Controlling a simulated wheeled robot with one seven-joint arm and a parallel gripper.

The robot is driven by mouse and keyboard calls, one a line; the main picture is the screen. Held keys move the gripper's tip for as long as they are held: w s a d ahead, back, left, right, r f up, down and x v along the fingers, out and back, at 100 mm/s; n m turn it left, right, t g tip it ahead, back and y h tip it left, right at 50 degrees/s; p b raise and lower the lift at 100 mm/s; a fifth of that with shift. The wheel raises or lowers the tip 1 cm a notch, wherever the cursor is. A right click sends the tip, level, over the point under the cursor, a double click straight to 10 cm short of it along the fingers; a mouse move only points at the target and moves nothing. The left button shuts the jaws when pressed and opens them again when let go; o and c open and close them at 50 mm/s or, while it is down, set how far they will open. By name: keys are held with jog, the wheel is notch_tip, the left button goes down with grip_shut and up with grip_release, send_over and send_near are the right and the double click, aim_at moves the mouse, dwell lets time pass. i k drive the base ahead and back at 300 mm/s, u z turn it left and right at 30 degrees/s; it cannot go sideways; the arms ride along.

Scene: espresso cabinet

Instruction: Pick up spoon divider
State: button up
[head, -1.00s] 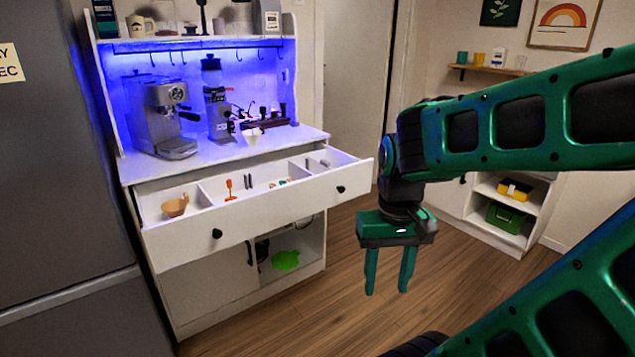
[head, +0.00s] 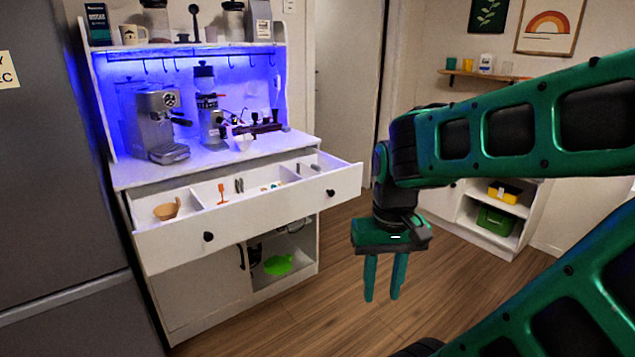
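The pulled-out cabinet drawer (head: 270,211) is split by thin white partitions. An orange spoon-shaped item (head: 222,193) stands out in its middle part. I cannot tell for certain which piece is the spoon divider. Two small dark upright pieces (head: 239,185) are just right of the orange item, and small coloured bits (head: 271,187) lie further right. A tan bowl-like item (head: 167,209) is in the left compartment. My gripper (head: 384,280) points down, fingers apart and empty. In the picture it is right of the drawer, over the wood floor, clear of everything.
An espresso machine (head: 162,125), a grinder (head: 210,115) and small tools stand on the counter above the drawer. A green item (head: 278,265) is on the open shelf below. A low shelf with a green box (head: 497,220) is at right. The floor between is clear.

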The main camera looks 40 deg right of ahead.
aim_at(307, 172)
jog(key=k, duration=0.5)
jog(key=z, duration=0.45)
jog(key=i, duration=1.05)
jog(key=z, duration=0.8)
jog(key=i, duration=1.7)
jog(key=u, duration=0.1)
